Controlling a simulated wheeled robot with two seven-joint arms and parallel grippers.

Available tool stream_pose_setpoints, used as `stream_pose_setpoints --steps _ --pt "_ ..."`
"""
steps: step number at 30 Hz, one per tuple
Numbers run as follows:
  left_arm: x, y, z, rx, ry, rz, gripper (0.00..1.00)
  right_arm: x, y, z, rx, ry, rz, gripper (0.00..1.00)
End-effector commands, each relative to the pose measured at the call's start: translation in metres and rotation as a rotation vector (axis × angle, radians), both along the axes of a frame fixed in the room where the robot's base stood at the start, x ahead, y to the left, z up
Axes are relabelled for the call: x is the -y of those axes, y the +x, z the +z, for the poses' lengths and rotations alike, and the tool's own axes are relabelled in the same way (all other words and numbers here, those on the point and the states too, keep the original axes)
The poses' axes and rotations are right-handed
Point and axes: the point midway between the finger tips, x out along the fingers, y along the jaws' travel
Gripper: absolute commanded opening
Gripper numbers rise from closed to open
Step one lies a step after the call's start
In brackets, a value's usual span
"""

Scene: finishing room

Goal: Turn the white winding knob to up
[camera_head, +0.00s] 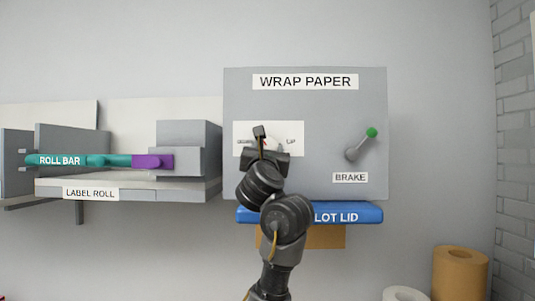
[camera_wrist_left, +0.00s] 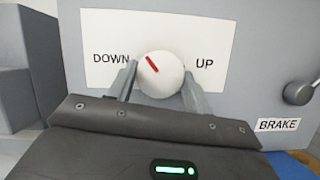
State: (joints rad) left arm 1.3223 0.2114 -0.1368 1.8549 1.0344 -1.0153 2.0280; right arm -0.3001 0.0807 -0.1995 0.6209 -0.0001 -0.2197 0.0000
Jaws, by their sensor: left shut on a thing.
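The white winding knob (camera_wrist_left: 163,76) is on a white label plate (camera_wrist_left: 215,40) marked DOWN on the left and UP on the right. Its red mark points up and to the left, toward the DOWN side. My left gripper (camera_wrist_left: 158,88) is shut on the knob, one finger on each side of it. In the head view, my left gripper (camera_head: 262,142) is in front of the plate on the WRAP PAPER panel (camera_head: 305,185) and hides most of the knob. My right gripper is in neither view.
A brake lever (camera_head: 362,143) with a green tip is right of the knob. A blue lid (camera_head: 365,214) lies below the panel. At left is the label roll shelf (camera_head: 140,194) with a teal and purple roll bar (camera_head: 115,161). Brown roll (camera_head: 460,270) stands lower right.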

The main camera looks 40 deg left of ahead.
Motion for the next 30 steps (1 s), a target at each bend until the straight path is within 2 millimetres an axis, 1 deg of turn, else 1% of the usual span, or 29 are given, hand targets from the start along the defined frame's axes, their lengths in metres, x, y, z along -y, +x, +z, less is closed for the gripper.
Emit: stream_pose_setpoints --steps 1,9,23,30 --pt "0.0 0.0 -0.004 -0.01 0.013 -0.003 0.27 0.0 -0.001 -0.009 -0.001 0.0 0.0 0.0" --pt "0.0 -0.001 -0.004 -0.13 0.173 -0.005 0.27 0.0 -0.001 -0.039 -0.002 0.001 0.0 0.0" --pt "-0.005 -0.004 0.0 -0.4 0.527 0.002 0.27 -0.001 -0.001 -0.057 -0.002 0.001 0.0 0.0" --pt "-0.006 -0.005 0.0 -0.539 0.709 0.003 0.27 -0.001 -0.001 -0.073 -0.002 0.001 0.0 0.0"
